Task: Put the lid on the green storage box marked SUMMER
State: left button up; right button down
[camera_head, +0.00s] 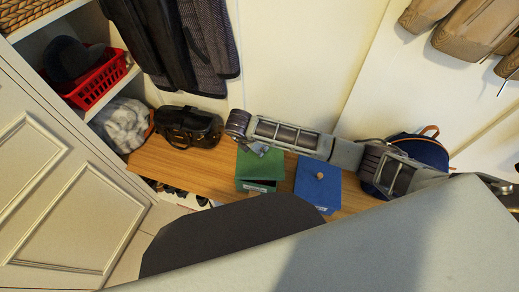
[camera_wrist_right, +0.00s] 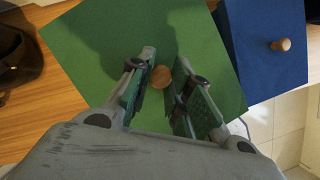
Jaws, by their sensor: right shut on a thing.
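The green storage box (camera_head: 256,186) stands on the wooden bench, with a small white label on its front that is too small to read. The flat green lid (camera_head: 265,170) is over the box top; I cannot tell whether it sits flush or a little above. In the right wrist view the lid (camera_wrist_right: 95,45) fills the middle and has a round wooden knob (camera_wrist_right: 160,77). My right gripper (camera_head: 257,150) points down at the lid and is shut on the knob, which shows between its fingertips (camera_wrist_right: 160,88). My left gripper is not in view.
A blue box (camera_head: 312,188) with a knobbed lid stands close to the right, also in the wrist view (camera_wrist_right: 262,50). A black bag (camera_head: 187,127) is on the bench (camera_head: 160,158) at left, a blue backpack (camera_head: 425,150) at right. Dark coats (camera_head: 170,45) hang behind.

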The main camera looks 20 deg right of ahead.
jog(key=shift+w+r+m+g, duration=0.1)
jog(key=shift+r+m+g, duration=0.15)
jog(key=shift+m, duration=0.3)
jog(key=shift+w+r+m+g, duration=0.1)
jog(key=shift+m+g, duration=0.15)
jog(key=shift+m, duration=0.3)
jog(key=shift+f, duration=0.1)
